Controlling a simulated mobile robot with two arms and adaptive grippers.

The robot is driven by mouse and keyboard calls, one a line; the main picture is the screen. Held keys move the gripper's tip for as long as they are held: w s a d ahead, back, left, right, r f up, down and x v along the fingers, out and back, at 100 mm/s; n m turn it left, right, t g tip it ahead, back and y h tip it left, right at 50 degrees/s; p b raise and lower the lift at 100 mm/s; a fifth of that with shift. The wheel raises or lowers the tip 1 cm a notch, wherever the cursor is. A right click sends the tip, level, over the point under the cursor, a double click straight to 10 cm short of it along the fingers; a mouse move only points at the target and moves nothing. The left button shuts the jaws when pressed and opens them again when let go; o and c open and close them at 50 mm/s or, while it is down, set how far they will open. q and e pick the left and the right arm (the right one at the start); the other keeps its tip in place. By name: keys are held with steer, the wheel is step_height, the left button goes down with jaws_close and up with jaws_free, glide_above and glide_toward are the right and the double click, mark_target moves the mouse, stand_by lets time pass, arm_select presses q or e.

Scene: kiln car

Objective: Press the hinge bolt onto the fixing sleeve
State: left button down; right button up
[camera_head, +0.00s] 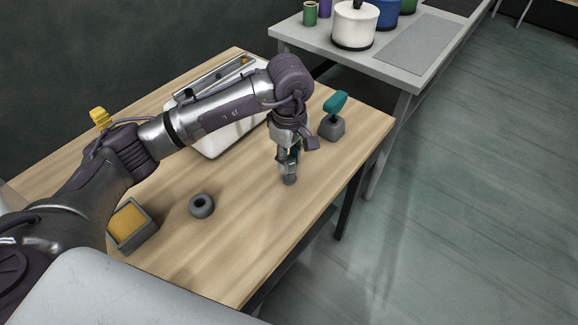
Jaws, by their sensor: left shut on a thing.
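My left gripper (289,165) points down over the right part of the wooden table, with its fingers closed. It is shut on a small part that I take for the hinge bolt; the fingers hide most of it. A short grey cylinder (289,180) shows right at the fingertips, close above or on the table top. I cannot tell whether it is the fixing sleeve or part of the held piece, or whether anything is seated. A dark grey ring with a hole (202,205) lies apart on the table, left of the gripper. My right gripper is not in view.
A teal-handled tool stands in a grey block (331,129) right of the gripper. A white tray (217,148) lies behind my arm. A grey box with a yellow pad (131,225) is at left. The table's front middle is clear. A grey bench (396,72) with pots stands behind.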

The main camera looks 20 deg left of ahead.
arm_select(q)
steer(key=shift+r, duration=0.15)
steer(key=shift+r+p, duration=1.5)
steer(key=shift+r, duration=1.6)
steer(key=shift+r+p, duration=2.9)
steer(key=shift+r, duration=2.85)
steer(key=w+a+f+b, duration=0.1)
steer(key=w+a, duration=0.1)
steer(key=a, duration=0.9)
steer(key=w+a+f+b, duration=0.2)
steer(key=a, duration=0.8)
steer(key=shift+w+a+f+b, duration=0.2)
steer(key=shift+w+a+b, duration=0.1)
steer(key=shift+w+a, duration=0.05)
